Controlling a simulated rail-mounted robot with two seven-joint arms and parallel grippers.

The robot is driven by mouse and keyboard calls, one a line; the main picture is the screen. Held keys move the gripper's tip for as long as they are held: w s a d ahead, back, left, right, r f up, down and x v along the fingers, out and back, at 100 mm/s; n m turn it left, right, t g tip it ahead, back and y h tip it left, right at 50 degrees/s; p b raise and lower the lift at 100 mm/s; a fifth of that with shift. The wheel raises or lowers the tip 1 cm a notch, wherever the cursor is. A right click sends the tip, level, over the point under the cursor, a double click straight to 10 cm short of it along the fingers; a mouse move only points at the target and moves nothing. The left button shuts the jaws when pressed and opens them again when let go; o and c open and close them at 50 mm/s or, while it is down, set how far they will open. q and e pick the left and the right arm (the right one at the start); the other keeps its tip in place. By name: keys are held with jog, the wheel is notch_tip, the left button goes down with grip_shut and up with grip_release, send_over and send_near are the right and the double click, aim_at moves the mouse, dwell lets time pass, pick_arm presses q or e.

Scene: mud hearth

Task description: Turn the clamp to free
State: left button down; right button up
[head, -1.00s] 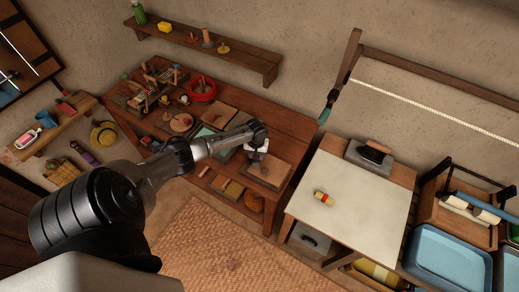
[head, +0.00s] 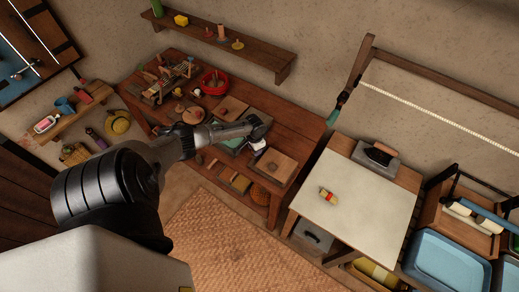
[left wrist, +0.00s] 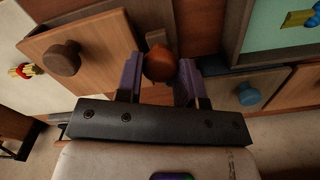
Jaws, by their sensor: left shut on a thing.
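In the left wrist view, my left gripper (left wrist: 160,66) has its purple fingers on either side of a round orange-brown knob (left wrist: 158,58) and is shut on it. I take this knob to be the clamp; the part below it is hidden by the gripper. In the head view my left gripper (head: 257,147) is over the workbench, between a wooden board (head: 284,170) and a teal board (head: 230,143). The held knob cannot be made out there. My right gripper is not in view.
In the wrist view a dark brown knob (left wrist: 63,58) stands at left and a blue knob (left wrist: 248,94) at right. The bench (head: 300,128) holds several small items and a red bowl (head: 213,83). A pale table (head: 355,205) with an iron (head: 380,153) stands right.

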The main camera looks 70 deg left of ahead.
pick_arm(q)
jog(key=shift+a+m, duration=0.15)
jog(key=shift+m, duration=0.15)
dwell(0.4)
jog(key=c, duration=0.7)
grip_release()
jog(key=shift+c, duration=0.2)
notch_tip(320, 180, up, 14)
jog(key=p, duration=0.1)
jog(key=shift+f, duration=0.1)
jog(key=shift+s, duration=0.1)
